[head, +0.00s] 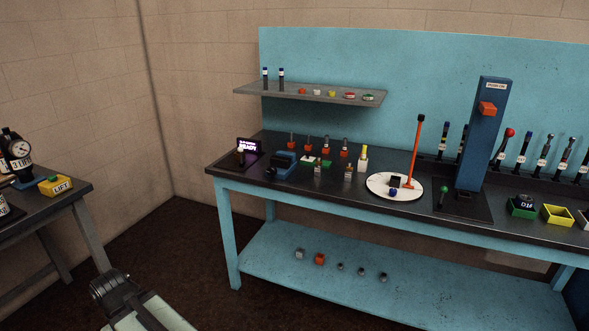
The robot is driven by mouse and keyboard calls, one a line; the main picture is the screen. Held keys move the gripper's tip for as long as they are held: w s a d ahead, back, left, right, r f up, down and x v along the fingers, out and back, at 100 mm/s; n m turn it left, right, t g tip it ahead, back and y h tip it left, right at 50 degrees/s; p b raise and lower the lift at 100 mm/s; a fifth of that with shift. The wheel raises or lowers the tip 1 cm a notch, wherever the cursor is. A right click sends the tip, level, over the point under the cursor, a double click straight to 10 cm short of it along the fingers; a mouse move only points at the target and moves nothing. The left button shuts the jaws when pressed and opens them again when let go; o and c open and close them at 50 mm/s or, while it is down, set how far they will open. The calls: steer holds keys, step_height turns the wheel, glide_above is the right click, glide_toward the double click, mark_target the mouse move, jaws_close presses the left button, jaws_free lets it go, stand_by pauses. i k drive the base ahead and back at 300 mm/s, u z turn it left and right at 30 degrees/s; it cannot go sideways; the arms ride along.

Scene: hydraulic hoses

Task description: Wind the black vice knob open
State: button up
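A small blue vice (285,160) sits near the left front of the dark-topped workbench. A small black knob (270,172) shows at its front left, close to the bench edge; it is too small to tell how far it is wound. Part of my own arm shows at the bottom left, a dark rounded joint and a pale link, well away from the vice. My gripper's fingers cannot be made out.
A grey shelf (340,96) hangs above. The floor (170,235) before the bench's left end is clear.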

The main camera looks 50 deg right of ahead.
mark_target(271, 171)
steer(key=z, duration=0.2)
steer(key=i, duration=1)
steer(key=u, duration=0.05)
